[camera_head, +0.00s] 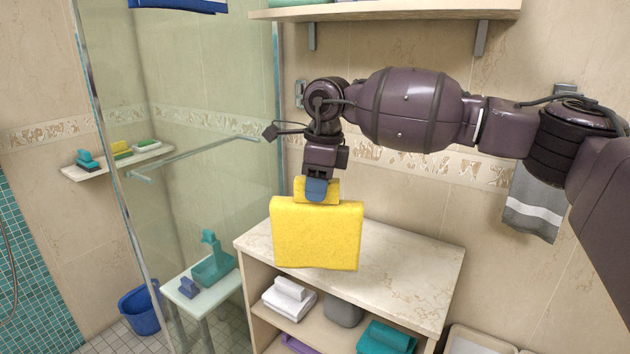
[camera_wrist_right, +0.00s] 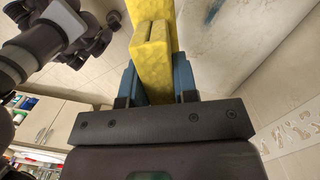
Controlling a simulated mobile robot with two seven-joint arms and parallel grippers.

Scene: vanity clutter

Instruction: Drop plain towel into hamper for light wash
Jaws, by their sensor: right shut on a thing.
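A plain yellow towel (camera_head: 318,235), folded, hangs from my right gripper (camera_head: 317,190) in the head view, over the pale marble counter top. The gripper is shut on the towel's upper folded part. In the right wrist view the blue fingers of the right gripper (camera_wrist_right: 158,82) press on both sides of the yellow towel (camera_wrist_right: 152,50). A pale, open-topped container (camera_head: 482,340), possibly the hamper, shows at the bottom right of the head view, cut off by the picture edge. My left gripper does not show.
The marble-topped shelf unit (camera_head: 405,262) has a clear top. White towels (camera_head: 288,298), a grey item (camera_head: 343,310) and teal towels (camera_head: 385,338) lie on its shelf. A grey towel (camera_head: 535,200) hangs on the wall at right. The glass shower panel (camera_head: 200,110) stands at left.

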